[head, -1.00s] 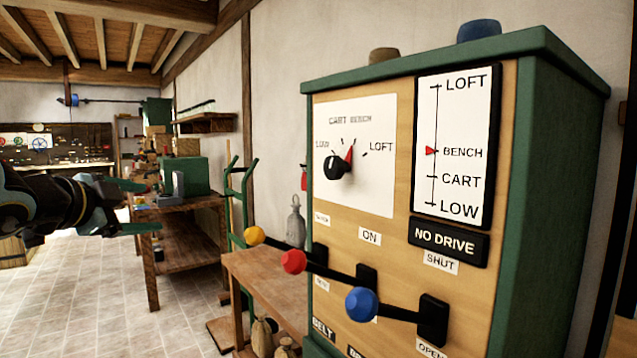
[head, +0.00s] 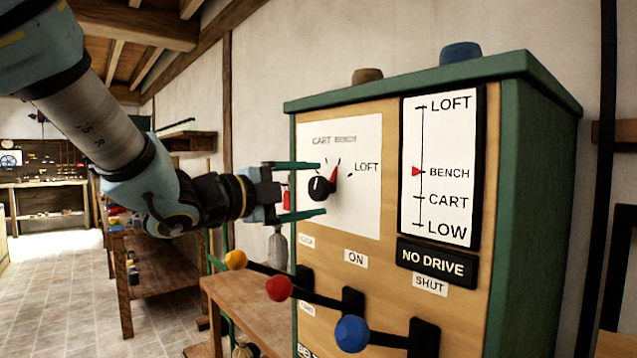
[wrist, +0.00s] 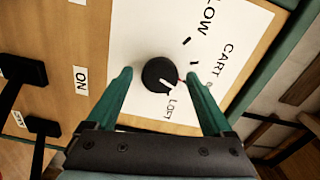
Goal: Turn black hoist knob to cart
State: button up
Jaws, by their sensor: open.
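The black hoist knob (head: 320,188) sits on a white dial plate (head: 364,215) on the tan cabinet front. In the head view its red pointer stands up and slightly right, toward the BENCH side. My gripper (head: 322,188) is open in front of the dial, with one finger above the knob and one below. In the wrist view the knob (wrist: 158,73) lies between the fingertips, with a gap on each side. The LOW word is hidden behind my gripper in the head view. The height gauge (head: 441,165) has its red marker at BENCH.
Yellow, red (head: 279,288) and blue (head: 351,334) ball-ended levers stick out below the dial. A NO DRIVE sign (head: 437,261) is under the gauge. A wooden bench (head: 250,305) stands left of the cabinet. Open tiled floor lies farther left.

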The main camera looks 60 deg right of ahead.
jog(key=shift+x, duration=1.1)
jog(key=shift+w, duration=0.1)
jog(key=c, duration=1.3)
